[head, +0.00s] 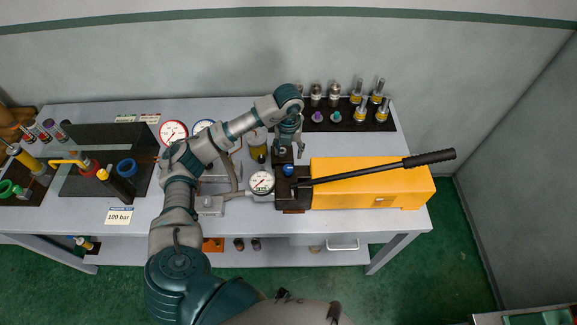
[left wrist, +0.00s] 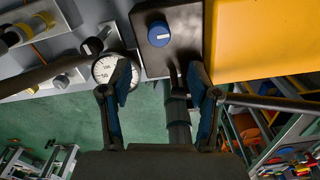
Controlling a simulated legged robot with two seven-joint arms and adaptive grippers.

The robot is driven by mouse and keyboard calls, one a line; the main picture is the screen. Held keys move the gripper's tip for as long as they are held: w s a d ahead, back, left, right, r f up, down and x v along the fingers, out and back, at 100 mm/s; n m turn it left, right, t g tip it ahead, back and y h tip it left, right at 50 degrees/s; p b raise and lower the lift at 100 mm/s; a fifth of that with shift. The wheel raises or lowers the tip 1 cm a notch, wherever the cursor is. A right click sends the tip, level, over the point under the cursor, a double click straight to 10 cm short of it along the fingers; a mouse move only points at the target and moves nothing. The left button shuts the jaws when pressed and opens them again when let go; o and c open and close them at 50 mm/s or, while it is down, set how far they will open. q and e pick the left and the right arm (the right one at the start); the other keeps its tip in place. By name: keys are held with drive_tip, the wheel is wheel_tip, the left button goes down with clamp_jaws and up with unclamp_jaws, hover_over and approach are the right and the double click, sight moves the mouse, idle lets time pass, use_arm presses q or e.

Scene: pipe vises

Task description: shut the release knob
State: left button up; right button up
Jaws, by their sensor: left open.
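The release knob (head: 288,170) is a small blue knob on the black block (head: 292,195) at the left end of a yellow hand pump (head: 400,190). In the left wrist view the knob (left wrist: 158,34) shows whole, with a white line across its face, beyond the fingertips. My left gripper (head: 289,150) points down just behind the knob in the head view. In the left wrist view its two fingers (left wrist: 160,78) are apart with nothing held between them, and no contact with the knob shows. My right gripper is not in view.
The pump's long black lever (head: 385,168) slants over the yellow body. A pressure gauge (head: 262,182) stands left of the block. A rack of fittings (head: 350,118) is behind, and a "100 bar" card (head: 119,216) lies at the front left. The table's front edge is close.

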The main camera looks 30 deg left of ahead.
sight(288, 168)
use_arm(q)
drive_tip(key=f, duration=0.6)
drive_tip(key=f+p, duration=0.1)
drive_tip(key=f, duration=0.3)
drive_tip(key=shift+a, duration=0.25)
drive_tip(key=shift+d, duration=0.1)
drive_tip(key=shift+c, duration=1.2)
drive_tip(key=c, duration=0.9)
